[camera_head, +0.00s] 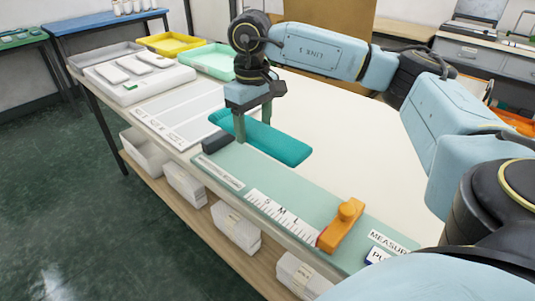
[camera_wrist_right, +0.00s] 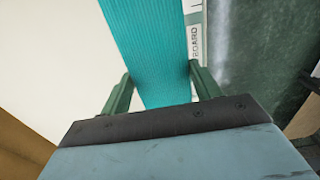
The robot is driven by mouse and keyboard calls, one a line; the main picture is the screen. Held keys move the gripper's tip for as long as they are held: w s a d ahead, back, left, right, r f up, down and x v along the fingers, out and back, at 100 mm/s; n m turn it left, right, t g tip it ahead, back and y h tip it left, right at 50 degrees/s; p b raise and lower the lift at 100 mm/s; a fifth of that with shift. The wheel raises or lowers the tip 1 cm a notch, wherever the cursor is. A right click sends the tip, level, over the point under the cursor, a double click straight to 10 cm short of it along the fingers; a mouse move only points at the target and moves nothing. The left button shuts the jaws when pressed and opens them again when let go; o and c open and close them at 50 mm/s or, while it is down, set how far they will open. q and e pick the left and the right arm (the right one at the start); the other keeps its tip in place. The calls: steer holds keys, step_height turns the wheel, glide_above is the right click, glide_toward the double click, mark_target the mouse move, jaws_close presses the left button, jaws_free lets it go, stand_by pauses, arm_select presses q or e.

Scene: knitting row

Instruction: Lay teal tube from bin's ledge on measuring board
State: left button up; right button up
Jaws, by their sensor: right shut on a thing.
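The teal tube (camera_head: 278,146) is a flat ribbed knit piece over the far-left end of the measuring board (camera_head: 232,168), slanting off the board's back edge. My right gripper (camera_head: 253,118) is shut on the tube from above, a finger on each long side. In the right wrist view the tube (camera_wrist_right: 150,50) runs between both fingers (camera_wrist_right: 163,90). Whether it touches the board or hangs just above, I cannot tell. The board carries a white S M L scale (camera_head: 283,218) and an orange slider (camera_head: 342,222). A dark block (camera_head: 216,142) sits at its left end. My left gripper is not in view.
Grey, yellow (camera_head: 171,43) and mint (camera_head: 209,61) bins stand at the table's far left, near a white block with pale pieces (camera_head: 140,78). White boxes (camera_head: 235,227) sit on the lower shelf. The cream tabletop (camera_head: 365,150) behind the board is clear.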

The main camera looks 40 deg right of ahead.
steer(key=b, duration=0.1)
glide_above(256, 169)
step_height(256, 169, down, 6)
steer(key=shift+r, duration=0.1)
step_height(256, 169, down, 4)
steer(key=shift+r+b, duration=0.1)
steer(key=shift+b, duration=0.35)
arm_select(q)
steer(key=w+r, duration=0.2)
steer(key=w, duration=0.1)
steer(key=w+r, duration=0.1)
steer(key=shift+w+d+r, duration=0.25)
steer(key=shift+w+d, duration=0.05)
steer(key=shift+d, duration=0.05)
arm_select(e)
steer(key=shift+f, duration=0.2)
steer(key=shift+f, duration=0.15)
steer(key=o, duration=0.9)
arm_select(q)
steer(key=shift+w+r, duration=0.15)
arm_select(e)
steer(key=shift+o, duration=0.2)
